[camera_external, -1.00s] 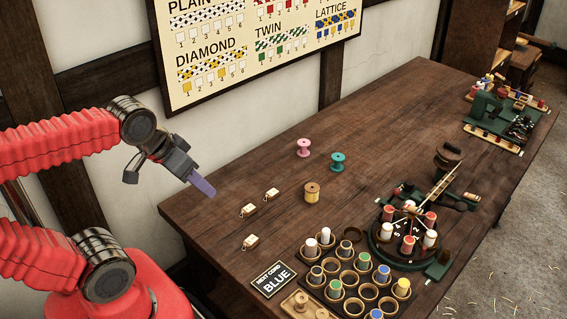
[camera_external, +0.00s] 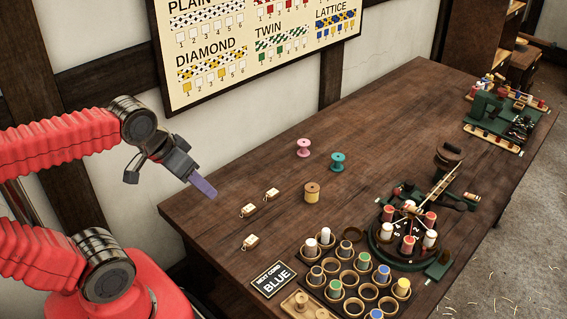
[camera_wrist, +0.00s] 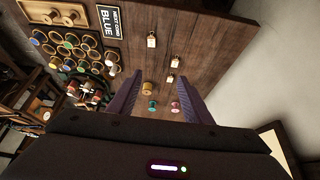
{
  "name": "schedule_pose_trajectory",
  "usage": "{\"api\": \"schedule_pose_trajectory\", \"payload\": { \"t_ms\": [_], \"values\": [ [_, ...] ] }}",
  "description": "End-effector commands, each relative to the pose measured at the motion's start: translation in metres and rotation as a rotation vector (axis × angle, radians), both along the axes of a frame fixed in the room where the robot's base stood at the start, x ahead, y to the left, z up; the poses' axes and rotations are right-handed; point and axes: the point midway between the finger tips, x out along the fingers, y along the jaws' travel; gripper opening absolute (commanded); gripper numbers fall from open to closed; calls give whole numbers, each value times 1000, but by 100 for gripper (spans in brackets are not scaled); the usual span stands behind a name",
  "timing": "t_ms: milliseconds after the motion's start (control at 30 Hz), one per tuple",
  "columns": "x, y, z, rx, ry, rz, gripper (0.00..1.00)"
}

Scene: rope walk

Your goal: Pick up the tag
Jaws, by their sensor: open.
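Three small pale tags with wooden bodies lie apart on the left part of the table: one tag (camera_external: 272,194), a second tag (camera_external: 248,210) and a third tag (camera_external: 250,242). They also show in the wrist view as a tag (camera_wrist: 151,40), another tag (camera_wrist: 175,62) and another tag (camera_wrist: 170,78). I cannot tell which one is meant. My gripper (camera_external: 203,187) is raised near the table's left end, to the left of the tags. In the wrist view my gripper (camera_wrist: 160,95) is open and empty, its purple fingers apart.
A pink spool (camera_external: 304,148), a teal spool (camera_external: 337,161) and a yellow spool (camera_external: 312,192) stand right of the tags. A "NEXT CORD BLUE" sign (camera_external: 273,279) lies near a rack of cups (camera_external: 361,292). A braiding machine (camera_external: 409,245) stands further right. The back middle is clear.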

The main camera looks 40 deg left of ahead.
Motion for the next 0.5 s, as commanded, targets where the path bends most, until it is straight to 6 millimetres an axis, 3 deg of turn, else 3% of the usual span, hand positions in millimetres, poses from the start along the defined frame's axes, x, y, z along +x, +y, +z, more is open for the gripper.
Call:
{"api": "schedule_pose_trajectory", "payload": {
  "t_ms": [167, 500],
  "values": [
    [4, -3, -15, 1, 58, -10, 45],
    [31, -11, -47, 2, 210, -30, 45]
  ]
}}
